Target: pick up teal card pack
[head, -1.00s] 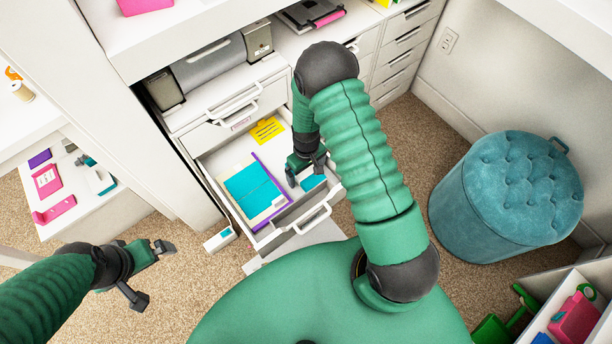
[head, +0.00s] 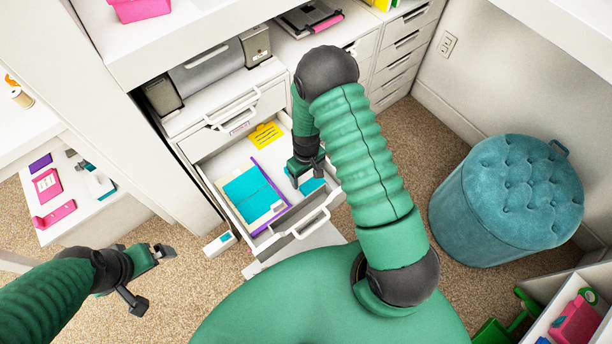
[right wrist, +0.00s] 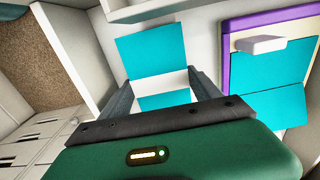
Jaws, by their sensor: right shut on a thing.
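The teal card pack (head: 312,186) is at the right side of the open drawer (head: 222,209). My right gripper (head: 305,178) reaches down into the drawer and is shut on the pack. In the right wrist view, the teal card pack (right wrist: 151,50) has a pale band across it and sits between the two fingers of the right gripper (right wrist: 162,90). I cannot tell if it is clear of the drawer floor. My left gripper (head: 147,278) is open and empty above the carpet at the lower left.
A larger teal folder (head: 247,188) lies on a purple-edged sheet (head: 268,222) left of the pack. A yellow card (head: 265,134) lies at the drawer's back. The drawer's front handle (head: 312,222) is near my body. A teal ottoman (head: 520,195) stands at the right.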

